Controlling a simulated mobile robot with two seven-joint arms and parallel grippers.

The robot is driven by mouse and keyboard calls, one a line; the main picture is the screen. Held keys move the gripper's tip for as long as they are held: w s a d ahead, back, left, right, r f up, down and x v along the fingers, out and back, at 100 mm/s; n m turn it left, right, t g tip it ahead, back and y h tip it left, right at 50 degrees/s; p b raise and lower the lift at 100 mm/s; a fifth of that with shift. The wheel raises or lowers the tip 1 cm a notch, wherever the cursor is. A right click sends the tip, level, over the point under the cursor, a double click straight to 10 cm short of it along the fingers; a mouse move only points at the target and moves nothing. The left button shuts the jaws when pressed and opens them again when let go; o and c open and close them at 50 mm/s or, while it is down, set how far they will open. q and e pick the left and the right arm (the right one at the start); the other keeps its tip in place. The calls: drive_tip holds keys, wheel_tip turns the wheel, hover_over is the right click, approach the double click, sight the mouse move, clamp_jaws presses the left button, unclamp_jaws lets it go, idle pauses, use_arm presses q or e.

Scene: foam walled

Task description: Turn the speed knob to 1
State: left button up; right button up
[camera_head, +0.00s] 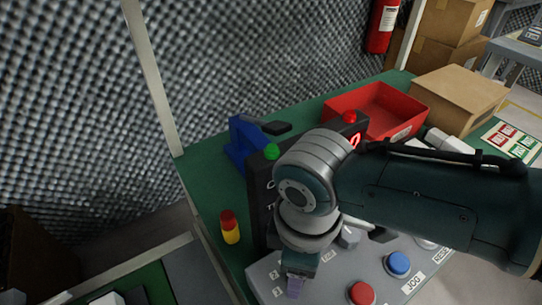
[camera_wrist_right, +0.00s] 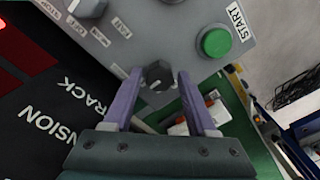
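The grey control panel (camera_head: 335,282) lies on the green table in the head view. My right gripper (camera_head: 295,287) is over its left part, pointing down, with purple fingers. In the right wrist view a small dark knob (camera_wrist_right: 158,76) is between the two fingertips of the right gripper (camera_wrist_right: 159,78). A narrow gap shows on each side of the knob, so the gripper looks open around it. The knob's pointer and setting are unclear. In the head view the gripper hides this knob. My left gripper is not in view.
A green START button (camera_wrist_right: 214,41) and a grey knob (camera_wrist_right: 88,6) are nearby on the panel. Blue (camera_head: 397,263) and red (camera_head: 361,293) buttons are to the gripper's right. A black display (camera_head: 258,190) stands behind it. A red tray (camera_head: 378,108) is farther back.

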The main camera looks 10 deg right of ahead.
drive_tip(key=shift+o, duration=0.9)
wheel_tip(320, 180, up, 10)
drive_tip(key=p, duration=0.4)
drive_tip(key=shift+p, duration=0.4)
